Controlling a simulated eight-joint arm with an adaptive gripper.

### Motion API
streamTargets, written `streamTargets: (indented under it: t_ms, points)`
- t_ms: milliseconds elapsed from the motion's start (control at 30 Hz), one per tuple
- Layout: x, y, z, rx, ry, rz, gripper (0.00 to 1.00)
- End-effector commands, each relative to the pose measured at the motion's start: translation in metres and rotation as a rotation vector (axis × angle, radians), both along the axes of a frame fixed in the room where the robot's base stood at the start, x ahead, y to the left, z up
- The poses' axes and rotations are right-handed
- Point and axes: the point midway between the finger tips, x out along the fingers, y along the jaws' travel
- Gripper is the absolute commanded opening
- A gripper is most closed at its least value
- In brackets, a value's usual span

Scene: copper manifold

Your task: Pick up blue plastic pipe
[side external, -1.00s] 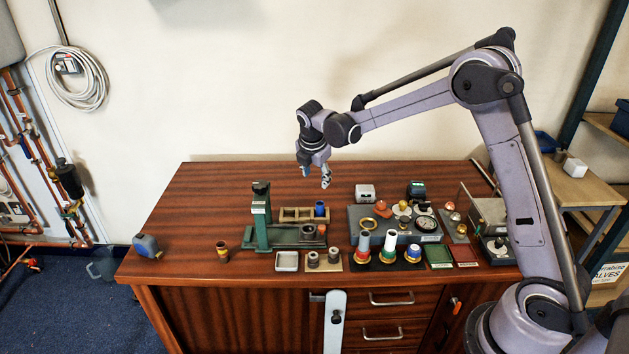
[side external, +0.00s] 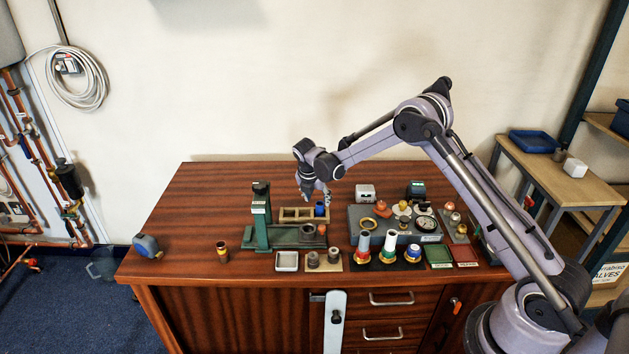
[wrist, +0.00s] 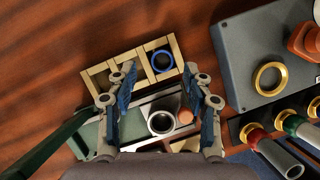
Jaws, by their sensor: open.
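The blue plastic pipe (side external: 320,210) stands upright in the right-end compartment of a wooden divided tray (side external: 290,214) on the workbench. In the wrist view the pipe's open blue rim (wrist: 163,52) shows from above, ahead of my fingertips. My gripper (side external: 315,196) is open and empty, just above the pipe in the side view. In the wrist view its two blue-padded fingers (wrist: 160,76) are spread wide on either side of the pipe's line. Neither finger visibly touches the pipe.
A green press-like stand (side external: 261,215) is left of the tray, its base in front of it. A grey plate (side external: 392,225) with rings and fittings lies to the right. Coloured-collar pipes (side external: 389,240) stand in front. The bench's left side is mostly clear.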

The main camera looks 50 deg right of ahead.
Motion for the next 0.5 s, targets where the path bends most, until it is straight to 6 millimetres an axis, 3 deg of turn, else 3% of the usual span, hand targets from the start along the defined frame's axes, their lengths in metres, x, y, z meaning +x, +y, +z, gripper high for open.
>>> streamTargets:
  t_ms: [300, 500]
  points:
    - [0.004, -0.017, -0.037, 0.0, 0.0, -0.001, 0.51]
    - [0.005, -0.019, -0.043, 0.0, 0.0, -0.001, 0.51]
